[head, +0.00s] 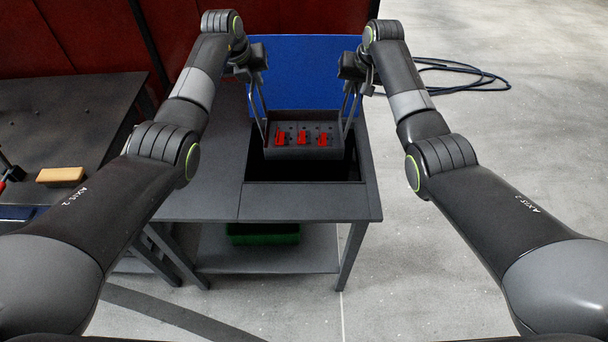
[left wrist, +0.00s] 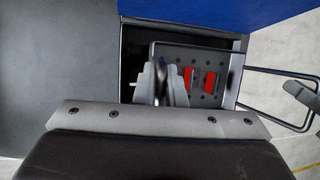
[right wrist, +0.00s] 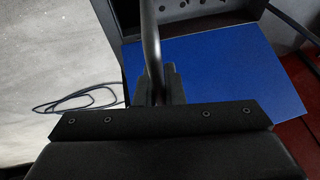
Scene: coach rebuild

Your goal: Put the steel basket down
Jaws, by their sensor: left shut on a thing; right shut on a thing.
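The steel basket (head: 302,153) is a dark open box with tall bar handles at its left and right ends. Several red parts (head: 302,138) sit inside it. It hangs level over the dark rectangular opening (head: 305,172) in the grey bench; I cannot tell how high its bottom is. My left gripper (head: 258,80) is shut on the left handle, and my right gripper (head: 352,82) is shut on the right handle. The left wrist view shows the basket's perforated floor (left wrist: 200,57) beside my left fingers. The right wrist view shows a handle bar (right wrist: 150,40) between my right fingers.
A blue panel (head: 300,55) stands behind the opening. The bench's front and left top (head: 215,195) is bare. A second dark table (head: 65,110) with a tan block (head: 61,175) stands left. A green item (head: 263,235) is on the lower shelf. A cable (head: 465,75) lies on the floor.

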